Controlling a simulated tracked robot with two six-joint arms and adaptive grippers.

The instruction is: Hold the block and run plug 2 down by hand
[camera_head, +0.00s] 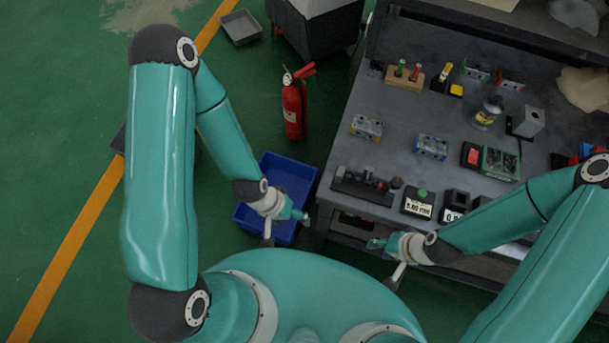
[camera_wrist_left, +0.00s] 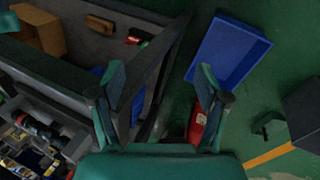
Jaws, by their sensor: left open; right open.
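Several small valve blocks stand on the grey workbench (camera_head: 395,96) in the head view: a grey-yellow block (camera_head: 367,127), a blue-grey block (camera_head: 431,147), a green-grey one (camera_head: 475,70) and a red-grey one (camera_head: 509,80). I cannot tell which is the task's block or which plug is plug 2. My left gripper (camera_head: 303,216) is open and empty, over the right side of the blue bin and away from the blocks. Its two spread fingers show in the left wrist view (camera_wrist_left: 161,82). My right gripper (camera_head: 375,243) is open and empty off the bench's front edge.
The blue bin (camera_head: 243,216) stands on the floor left of the bench, with a red fire extinguisher (camera_head: 292,108) behind it. A dark fixture (camera_head: 365,187) and a box with a green button (camera_head: 420,200) line the bench's front. A yellow bottle (camera_head: 487,113) stands farther back.

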